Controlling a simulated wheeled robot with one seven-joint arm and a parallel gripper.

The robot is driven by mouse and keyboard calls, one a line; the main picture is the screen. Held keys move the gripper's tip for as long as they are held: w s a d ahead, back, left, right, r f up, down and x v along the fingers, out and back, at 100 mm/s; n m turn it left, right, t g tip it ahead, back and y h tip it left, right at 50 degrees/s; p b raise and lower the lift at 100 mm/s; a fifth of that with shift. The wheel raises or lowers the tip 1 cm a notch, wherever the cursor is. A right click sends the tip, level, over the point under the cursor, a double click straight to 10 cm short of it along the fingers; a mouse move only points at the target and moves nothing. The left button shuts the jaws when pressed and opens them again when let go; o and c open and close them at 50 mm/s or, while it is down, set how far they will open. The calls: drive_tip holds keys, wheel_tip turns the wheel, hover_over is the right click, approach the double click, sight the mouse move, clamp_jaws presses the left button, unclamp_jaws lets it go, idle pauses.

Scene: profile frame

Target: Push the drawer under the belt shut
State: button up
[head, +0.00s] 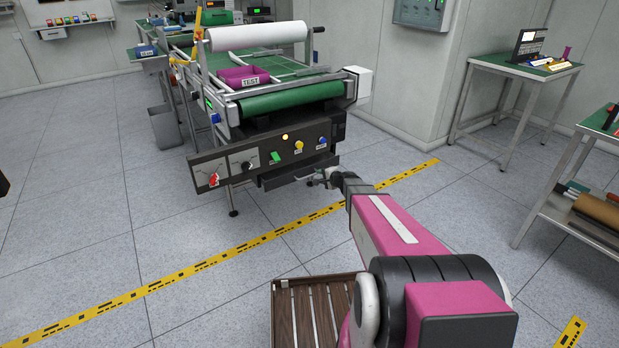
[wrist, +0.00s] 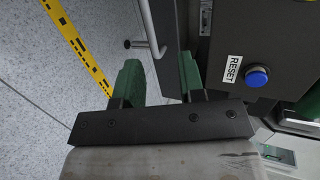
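The belt (head: 292,99) is a green conveyor with a dark control panel on its front end. Under the panel, a dark drawer (head: 285,179) juts out a little. My gripper (head: 322,178) is at the right part of the drawer's front. In the wrist view, my gripper (wrist: 158,62) has two green fingers standing apart, with nothing clearly held between them. A grey metal handle bar (wrist: 148,25) lies just beyond the gap, close to the fingertips. Whether the fingers touch it cannot be told. My arm hides part of the drawer's right side in the head view.
The panel carries several knobs and buttons, including a blue RESET button (wrist: 257,76) close to my gripper's right. Yellow tape (head: 250,236) crosses the open floor. A side table (head: 530,66) stands at right.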

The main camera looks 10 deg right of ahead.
sight(305, 173)
drive_tip(key=w+a+f, duration=0.1)
drive_tip(key=w, duration=0.1)
drive_tip(key=w+a+f+t, duration=0.1)
drive_tip(key=w+a+f, duration=0.1)
drive_tip(key=w, duration=0.1)
drive_tip(key=w+a+f+t, duration=0.1)
drive_tip(key=w+a+f, duration=0.1)
drive_tip(key=w, duration=0.1)
drive_tip(key=shift+a+f+m+h, duration=0.1)
drive_tip(key=shift+m+h, duration=0.3)
idle(0.3)
drive_tip(key=shift+c, duration=0.3)
clamp_jaws()
drive_tip(key=shift+r+x, duration=0.2)
drive_tip(key=shift+x, duration=0.7)
drive_tip(key=shift+r+x, duration=0.25)
drive_tip(key=shift+x, duration=0.65)
drive_tip(key=shift+o, duration=0.3)
unclamp_jaws()
